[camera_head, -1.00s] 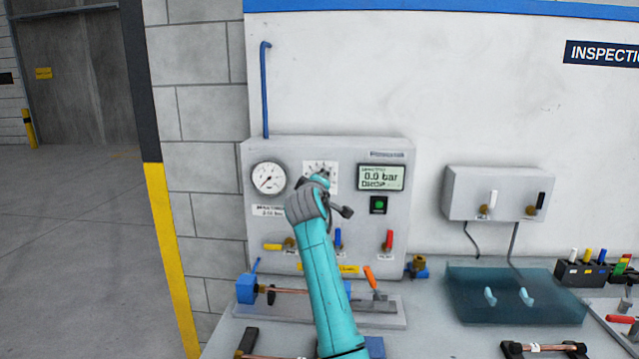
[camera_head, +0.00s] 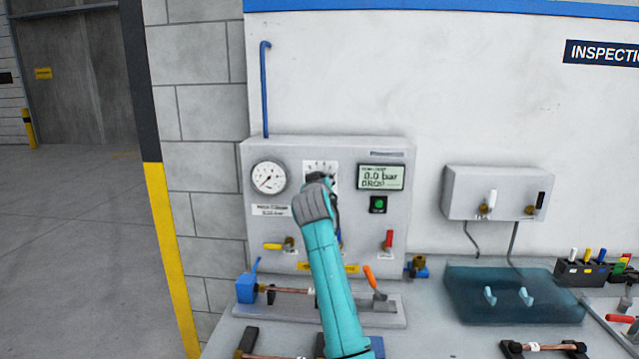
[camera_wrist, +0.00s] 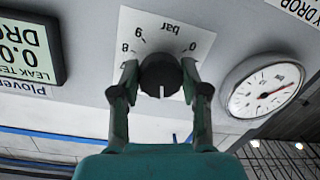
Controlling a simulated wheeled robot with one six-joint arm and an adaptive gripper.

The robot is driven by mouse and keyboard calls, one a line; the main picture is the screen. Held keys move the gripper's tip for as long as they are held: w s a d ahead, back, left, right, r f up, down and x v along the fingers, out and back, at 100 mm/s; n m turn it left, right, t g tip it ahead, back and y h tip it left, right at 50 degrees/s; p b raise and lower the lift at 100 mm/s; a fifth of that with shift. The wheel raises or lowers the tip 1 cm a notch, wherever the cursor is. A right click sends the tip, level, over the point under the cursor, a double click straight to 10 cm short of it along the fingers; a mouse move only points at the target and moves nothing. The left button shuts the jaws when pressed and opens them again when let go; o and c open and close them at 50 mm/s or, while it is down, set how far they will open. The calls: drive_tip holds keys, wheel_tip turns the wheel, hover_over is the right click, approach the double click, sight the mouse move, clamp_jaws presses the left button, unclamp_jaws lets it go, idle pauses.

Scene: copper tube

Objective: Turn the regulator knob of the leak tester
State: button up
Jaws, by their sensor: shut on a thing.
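The leak tester (camera_head: 360,228) is a light grey panel box on the back of the bench. Its black round regulator knob (camera_wrist: 160,74) sits on a white dial plate (camera_wrist: 135,28) marked in bar. In the wrist view my gripper (camera_wrist: 160,82) has one dark finger on each side of the knob, shut on it. The knob's white pointer line faces the bottom of that view. In the head view my gripper (camera_head: 322,180) is at the dial and hides the knob. The tester's display (camera_head: 380,177) reads 0.0 bar.
A round gauge (camera_head: 268,178) is left of the dial; it also shows in the wrist view (camera_wrist: 262,88). A green button (camera_head: 378,204), a yellow lever (camera_head: 273,246) and a red lever (camera_head: 389,239) surround my arm. A copper tube (camera_head: 287,290) lies in the fixture below.

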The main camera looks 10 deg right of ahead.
drive_tip(key=shift+f+m, duration=0.1)
drive_tip(key=shift+m, duration=0.2)
drive_tip(key=o, duration=1.1)
drive_tip(key=v, duration=1.2)
